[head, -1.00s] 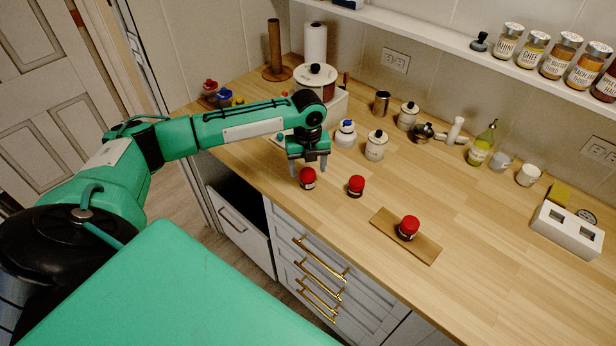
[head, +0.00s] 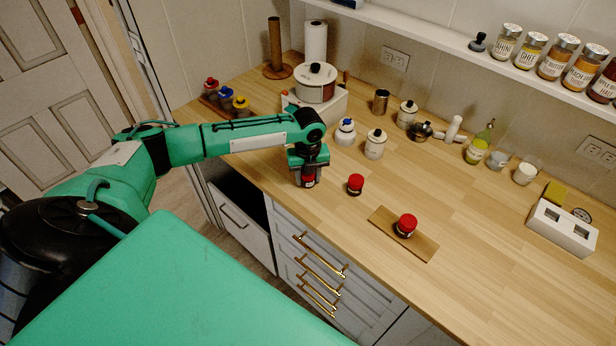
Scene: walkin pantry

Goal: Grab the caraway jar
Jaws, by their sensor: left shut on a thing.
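Three small dark jars with red lids stand near the counter's front edge; their labels are too small to read, so I cannot tell which is caraway. My left gripper (head: 308,182) points down and is shut on the leftmost red-lidded jar (head: 308,180), its fingers on either side of it. The gripper partly hides this jar, which is at the counter top. A second red-lidded jar (head: 355,184) stands just to the right. A third red-lidded jar (head: 406,225) stands on a wooden board (head: 428,246). My right gripper is not in view.
Several jars with red, blue and yellow lids stand at the back left, near a yellow-lidded jar (head: 241,106). White canisters, one being a canister (head: 375,147), stand behind the gripper. A white holder (head: 562,229) is at right. The counter's front right is clear.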

